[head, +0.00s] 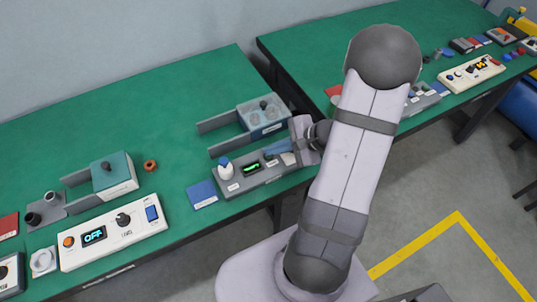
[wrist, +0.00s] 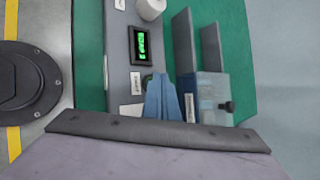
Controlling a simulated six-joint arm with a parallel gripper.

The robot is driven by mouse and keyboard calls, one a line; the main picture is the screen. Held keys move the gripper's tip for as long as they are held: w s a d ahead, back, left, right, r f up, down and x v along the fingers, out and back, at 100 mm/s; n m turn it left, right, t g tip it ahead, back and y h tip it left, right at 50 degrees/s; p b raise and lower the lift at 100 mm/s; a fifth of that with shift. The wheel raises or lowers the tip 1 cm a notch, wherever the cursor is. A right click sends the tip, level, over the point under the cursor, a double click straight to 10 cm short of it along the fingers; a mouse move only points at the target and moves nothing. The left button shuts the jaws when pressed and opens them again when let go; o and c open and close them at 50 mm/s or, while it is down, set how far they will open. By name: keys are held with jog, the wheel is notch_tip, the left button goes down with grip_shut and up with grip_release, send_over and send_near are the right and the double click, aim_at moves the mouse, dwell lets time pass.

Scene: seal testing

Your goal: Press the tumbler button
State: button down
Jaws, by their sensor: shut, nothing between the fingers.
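A grey control panel (head: 240,184) with a lit green display (head: 251,168) lies on the green table; the wrist view shows its display (wrist: 143,45) too. A white knob (head: 226,170) stands at its left end. My gripper (head: 268,151) is over the panel's right part; its blue fingers (wrist: 160,78) are shut and empty. The tips are beside a small label (wrist: 136,82) on the panel. A dark round part shows just by the tips. I cannot read the labels, and the fingers hide part of the panel, so I cannot tell which control is the tumbler button.
A blue-grey box device (head: 263,117) with two grey rails stands behind the panel. A white panel (head: 113,233) reading OFF and a green box device (head: 115,175) are at the left. A blue card (head: 202,194) lies beside the grey panel. Bare table lies further back.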

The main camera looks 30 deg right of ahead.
jog(key=shift+f, duration=0.15)
dwell(0.5)
jog(key=shift+r+p, duration=0.45)
jog(key=shift+r, duration=0.35)
notch_tip(320, 180, up, 5)
jog(key=p, duration=0.4)
dwell(0.9)
